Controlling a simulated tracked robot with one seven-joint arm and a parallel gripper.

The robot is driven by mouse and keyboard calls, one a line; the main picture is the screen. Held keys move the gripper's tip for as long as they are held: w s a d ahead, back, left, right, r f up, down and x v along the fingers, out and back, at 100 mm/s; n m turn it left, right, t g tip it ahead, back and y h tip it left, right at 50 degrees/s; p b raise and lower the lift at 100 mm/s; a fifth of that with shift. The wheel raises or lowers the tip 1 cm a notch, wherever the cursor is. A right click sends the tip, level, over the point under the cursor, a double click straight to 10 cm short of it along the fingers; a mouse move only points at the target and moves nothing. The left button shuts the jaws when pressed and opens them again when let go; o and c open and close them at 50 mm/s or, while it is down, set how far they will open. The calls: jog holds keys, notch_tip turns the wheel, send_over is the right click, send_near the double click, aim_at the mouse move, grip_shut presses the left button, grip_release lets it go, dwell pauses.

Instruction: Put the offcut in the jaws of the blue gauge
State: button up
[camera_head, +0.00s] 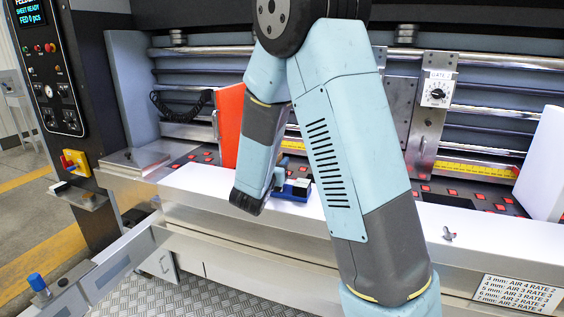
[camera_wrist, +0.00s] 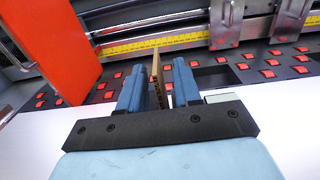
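In the wrist view my gripper (camera_wrist: 160,75) points away from the camera, with its two blue fingers close to either side of the offcut (camera_wrist: 158,80). The offcut is a thin brown cardboard strip, seen nearly edge-on, with its corrugated edge towards me. It stands roughly upright between the fingers and reaches a little past their tips. Whether both fingers touch it is unclear. In the head view the blue gauge (camera_head: 295,189) sits on the white ledge, partly hidden by my arm. Its jaws do not show clearly. I cannot make out the gauge surely in the wrist view.
An orange-red panel (camera_head: 229,125) stands left of the gauge, and shows large in the wrist view (camera_wrist: 50,45). Behind the white ledge (camera_head: 200,182) lie red-marked slots and a yellow scale (camera_head: 465,170). A white block (camera_head: 542,165) stands at right. A wing nut (camera_head: 449,234) sits on the front ledge.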

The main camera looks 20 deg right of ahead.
jog(key=v, duration=0.9)
jog(key=s+d+r+m+g, duration=0.3)
jog(key=s+d+m+g, duration=0.3)
jog(key=s+d+m, duration=0.15)
jog(key=s+d+r+m+g, duration=0.2)
jog(key=s+d+m+g, duration=0.3)
jog(key=s+d+m, duration=0.25)
jog(key=s+a+r+m+t+y, duration=0.1)
jog(key=s+a+r+m+y, duration=0.2)
jog(key=s+a+m+y, duration=0.1)
jog(key=s+a+r+m+y, duration=0.3)
jog(key=s+m+y, duration=0.3)
jog(key=s+m, duration=0.2)
jog(key=shift+s+a+r+m+t, duration=0.25)
jog(key=shift+s+a+m+t, duration=0.15)
jog(key=shift+m, duration=0.6)
